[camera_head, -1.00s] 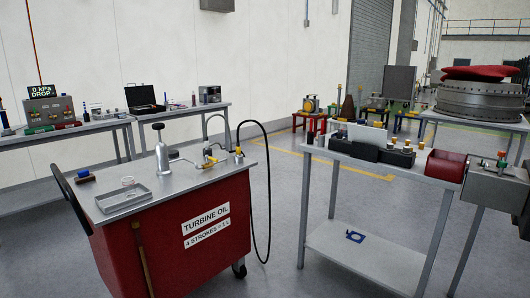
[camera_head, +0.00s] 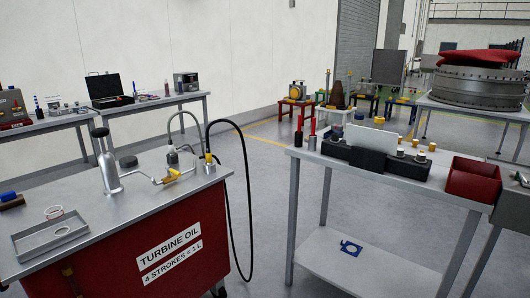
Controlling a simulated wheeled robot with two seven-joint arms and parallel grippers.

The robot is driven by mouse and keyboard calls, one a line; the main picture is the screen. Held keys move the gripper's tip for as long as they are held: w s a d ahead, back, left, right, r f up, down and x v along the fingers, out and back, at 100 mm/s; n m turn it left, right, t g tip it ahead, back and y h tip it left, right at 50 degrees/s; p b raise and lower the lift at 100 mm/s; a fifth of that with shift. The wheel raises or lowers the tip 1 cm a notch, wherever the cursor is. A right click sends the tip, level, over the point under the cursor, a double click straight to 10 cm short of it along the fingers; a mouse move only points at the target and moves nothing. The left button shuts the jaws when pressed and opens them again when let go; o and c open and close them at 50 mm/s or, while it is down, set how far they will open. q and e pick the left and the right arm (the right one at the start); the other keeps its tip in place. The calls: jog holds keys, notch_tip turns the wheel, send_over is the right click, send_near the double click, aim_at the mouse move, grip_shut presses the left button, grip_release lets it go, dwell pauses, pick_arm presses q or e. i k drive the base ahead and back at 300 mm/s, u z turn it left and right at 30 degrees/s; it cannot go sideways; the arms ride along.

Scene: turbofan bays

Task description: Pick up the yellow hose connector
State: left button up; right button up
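The red turbine oil cart (camera_head: 200,225) stands at the left front with a grey top. Near the right end of its top is a small yellow connector (camera_head: 208,158), upright, where the black hose (camera_head: 245,190) loops up and over. A second yellow piece (camera_head: 172,173) sits to its left on a metal pipe by the pump (camera_head: 107,165); I cannot tell for sure which of the two is the hose connector. Neither of my grippers is in view.
A grey trolley (camera_head: 400,187) with a red bin (camera_head: 473,180) stands at the right, with a blue part (camera_head: 350,247) on its lower shelf. A grey tray (camera_head: 50,237) lies on the cart. Open floor shows between cart and trolley.

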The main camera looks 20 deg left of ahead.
aim_at(208, 155)
jog(key=u, duration=0.05)
jog(key=i, duration=1.2)
jog(key=u, duration=0.45)
